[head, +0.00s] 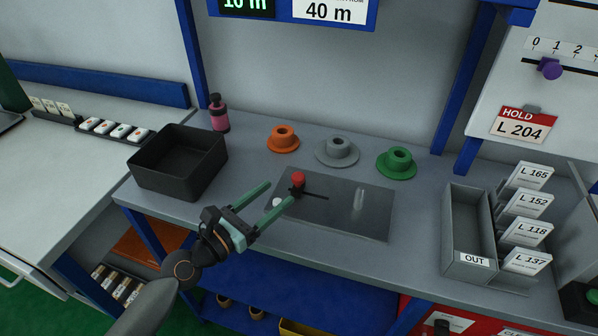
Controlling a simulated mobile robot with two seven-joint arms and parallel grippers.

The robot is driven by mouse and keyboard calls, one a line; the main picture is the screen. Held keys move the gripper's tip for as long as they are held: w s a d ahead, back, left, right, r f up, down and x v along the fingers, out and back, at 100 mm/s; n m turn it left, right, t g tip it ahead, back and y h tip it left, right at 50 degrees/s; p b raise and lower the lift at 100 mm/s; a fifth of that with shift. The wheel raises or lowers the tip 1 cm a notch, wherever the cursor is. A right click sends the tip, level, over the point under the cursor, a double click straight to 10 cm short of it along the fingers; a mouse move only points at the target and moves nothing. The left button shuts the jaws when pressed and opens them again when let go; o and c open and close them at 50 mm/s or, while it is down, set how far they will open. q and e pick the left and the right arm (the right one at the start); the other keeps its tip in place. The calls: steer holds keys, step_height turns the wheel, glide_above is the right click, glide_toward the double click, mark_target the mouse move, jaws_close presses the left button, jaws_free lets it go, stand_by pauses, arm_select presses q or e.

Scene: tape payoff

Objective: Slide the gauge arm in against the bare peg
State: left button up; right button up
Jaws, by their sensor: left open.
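The gauge arm (297,191) has a red knob on a small black block and stands at the left part of a dark metal plate (335,221). A thin dark slot or bar runs right from it, toward the peg. The bare peg (359,199) is a shiny upright cylinder on the right half of the plate, apart from the gauge arm, with nothing on it. My left gripper (280,192) is open, with green fingers pointing toward the gauge arm. Its near fingertip is close to the black block; I cannot tell if they touch. My right gripper is out of view.
Orange (283,139), grey (337,151) and green (397,163) flanged spools stand behind the plate. A small white button (278,202) is at the plate's left. A black bin (179,161) and pink bottle (219,113) stand left; a grey OUT tray (450,235) and label cards stand right.

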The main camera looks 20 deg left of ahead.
mark_target(294, 180)
arm_select(q)
steer(key=x, duration=0.8)
steer(key=shift+w+d, duration=0.1)
steer(key=shift+w, duration=0.05)
steer(key=shift+c, duration=0.2)
jaws_close()
stand_by(0.9)
